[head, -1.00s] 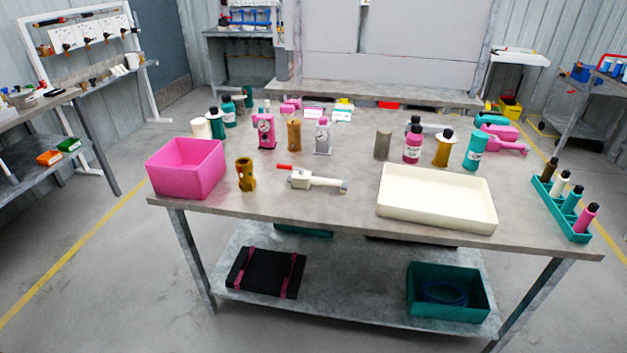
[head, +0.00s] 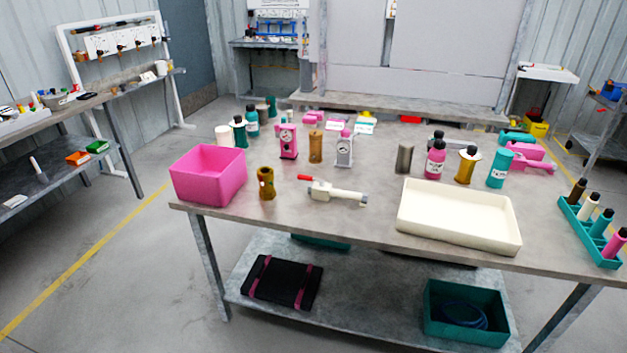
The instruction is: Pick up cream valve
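The cream valve (head: 337,192) lies on its side on the grey workbench (head: 375,222), near the front edge. It has a cream body and a red handle pointing left. It lies between a brown-gold fitting (head: 266,183) and a cream tray (head: 459,215), touching neither. Neither of my grippers shows in the head view.
A pink bin (head: 208,175) stands at the bench's left end. Gauges, bottles and cylinders stand behind the valve. A teal rack (head: 590,231) with several bottles is at the right end. A lower shelf (head: 372,296) holds a black case and a teal crate. Floor left of the bench is clear.

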